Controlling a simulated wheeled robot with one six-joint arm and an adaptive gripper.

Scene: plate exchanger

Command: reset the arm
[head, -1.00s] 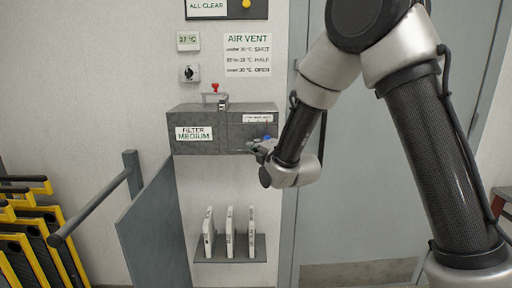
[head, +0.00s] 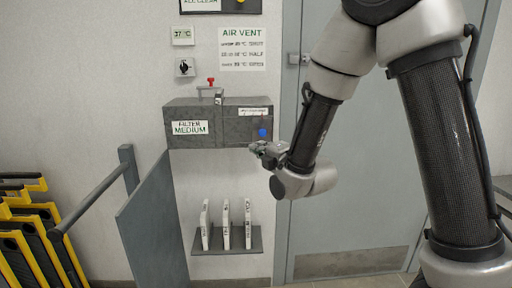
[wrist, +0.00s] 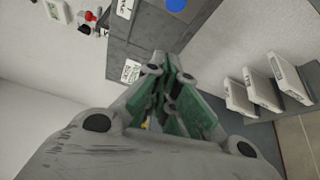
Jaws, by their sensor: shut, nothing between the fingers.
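My gripper (head: 256,149) is at the lower right of the grey wall box in the head view, just below a blue knob (head: 262,133) on the box. Its fingers are closed with nothing between them; in the wrist view the green-padded fingers (wrist: 176,68) come together, pointing towards the box. My arm reaches in from the upper right and bends down to the gripper. The gripper looks apart from the box, though the exact gap is hard to tell.
A shelf (head: 227,241) below holds three white plates (head: 226,225). A grey panel with a rail (head: 152,228) and yellow-black barriers (head: 30,235) stand left. A grey door (head: 350,190) is behind my arm.

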